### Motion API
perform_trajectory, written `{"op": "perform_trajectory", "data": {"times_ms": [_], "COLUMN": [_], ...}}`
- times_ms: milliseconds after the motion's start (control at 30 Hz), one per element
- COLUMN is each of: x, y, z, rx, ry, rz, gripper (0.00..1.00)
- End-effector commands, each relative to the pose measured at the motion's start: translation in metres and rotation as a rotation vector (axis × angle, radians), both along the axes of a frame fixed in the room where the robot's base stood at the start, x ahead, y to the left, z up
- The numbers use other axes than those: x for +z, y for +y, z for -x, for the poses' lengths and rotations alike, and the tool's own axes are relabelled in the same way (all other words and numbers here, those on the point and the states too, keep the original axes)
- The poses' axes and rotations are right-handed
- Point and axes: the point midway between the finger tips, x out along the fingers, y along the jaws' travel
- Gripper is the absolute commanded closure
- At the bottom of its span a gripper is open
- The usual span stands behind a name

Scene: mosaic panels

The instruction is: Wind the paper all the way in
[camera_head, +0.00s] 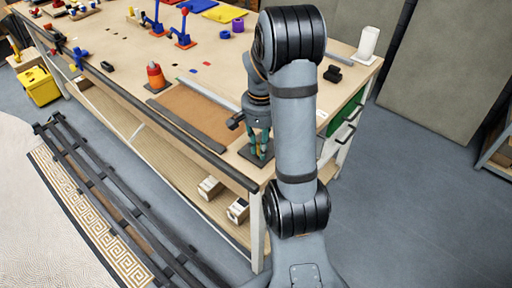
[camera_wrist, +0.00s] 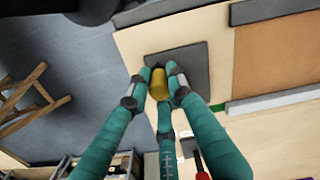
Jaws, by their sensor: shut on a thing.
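My gripper (camera_head: 260,155) is at the near right corner of the workbench, low over a dark square plate (camera_head: 246,153). In the wrist view, its teal fingers (camera_wrist: 160,84) close around a small yellow knob (camera_wrist: 159,87) at the edge of the dark plate (camera_wrist: 188,65). The fingers partly hide the knob. A brown sheet (camera_head: 195,110) lies flat on the bench beside the plate, bordered by a grey bar (camera_head: 208,92); it also shows in the wrist view (camera_wrist: 285,55). I cannot tell whether this sheet is the paper.
An orange-red cone-shaped thing (camera_head: 155,75) stands left of the sheet. A white cylinder (camera_head: 368,42) and a small black object (camera_head: 332,73) are at the back right. A dark rail (camera_head: 140,95) runs along the bench's front edge. Blue and red tools stand farther left.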

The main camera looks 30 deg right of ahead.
Motion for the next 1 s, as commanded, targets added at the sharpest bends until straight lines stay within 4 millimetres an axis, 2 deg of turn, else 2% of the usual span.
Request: {"op": "perform_trajectory", "data": {"times_ms": [433, 1000], "x": [0.001, 0.002], "y": [-0.021, -0.044], "z": [0.007, 0.004], "rx": [0.419, 0.942], "ry": [-0.002, -0.003], "rz": [0.003, 0.005], "gripper": [1.00, 1.00]}}
